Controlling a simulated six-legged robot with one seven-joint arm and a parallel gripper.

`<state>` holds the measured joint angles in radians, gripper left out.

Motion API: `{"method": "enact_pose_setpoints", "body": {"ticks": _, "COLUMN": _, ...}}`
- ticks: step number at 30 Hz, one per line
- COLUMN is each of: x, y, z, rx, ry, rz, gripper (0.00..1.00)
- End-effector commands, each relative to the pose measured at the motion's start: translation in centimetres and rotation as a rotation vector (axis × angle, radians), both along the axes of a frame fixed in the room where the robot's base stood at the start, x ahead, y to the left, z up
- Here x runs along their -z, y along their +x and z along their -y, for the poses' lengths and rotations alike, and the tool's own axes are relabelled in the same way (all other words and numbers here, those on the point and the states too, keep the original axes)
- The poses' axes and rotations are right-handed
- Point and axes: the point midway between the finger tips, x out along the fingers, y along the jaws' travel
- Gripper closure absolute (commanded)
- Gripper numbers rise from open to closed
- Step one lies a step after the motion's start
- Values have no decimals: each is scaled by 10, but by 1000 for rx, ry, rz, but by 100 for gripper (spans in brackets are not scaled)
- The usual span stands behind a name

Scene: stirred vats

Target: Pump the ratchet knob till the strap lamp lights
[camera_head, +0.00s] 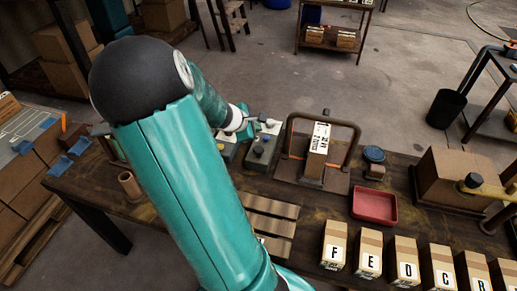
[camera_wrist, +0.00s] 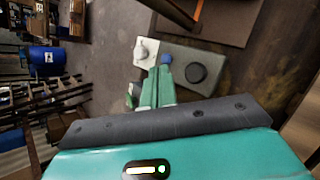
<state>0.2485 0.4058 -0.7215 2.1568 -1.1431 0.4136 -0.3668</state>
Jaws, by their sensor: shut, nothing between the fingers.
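A grey-green box (camera_head: 262,153) with a round dark knob (camera_wrist: 196,74) on top sits on the workbench beside the brown frame. An orange strap (camera_wrist: 199,9) runs by a labelled block (camera_head: 317,146) in that frame. A pale, rounded piece (camera_wrist: 142,50) stands on a white plate next to the box; I cannot tell whether it is the strap lamp, and no lit lamp shows. My gripper (camera_wrist: 164,68) is shut and empty, its green fingers over the box's edge, apart from the dark knob. A blue piece (camera_wrist: 166,59) shows at the fingertips. In the head view my gripper is small.
Right of the frame are a blue round-topped item (camera_head: 374,155), a red tray (camera_head: 375,206) and a large brown box (camera_head: 455,175). Several lettered cartons (camera_head: 368,252) line the near edge. A slatted wooden piece (camera_head: 270,215) lies near my arm.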

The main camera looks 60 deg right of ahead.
Motion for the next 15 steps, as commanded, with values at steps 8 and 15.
{"method": "enact_pose_setpoints", "body": {"ticks": 8, "x": 39, "y": 0, "z": 0, "rx": -1, "ry": 1, "rz": -5, "gripper": 100}}
{"method": "enact_pose_setpoints", "body": {"ticks": 15, "x": 64, "y": 0, "z": 0, "rx": -1, "ry": -1, "rz": -3, "gripper": 100}}
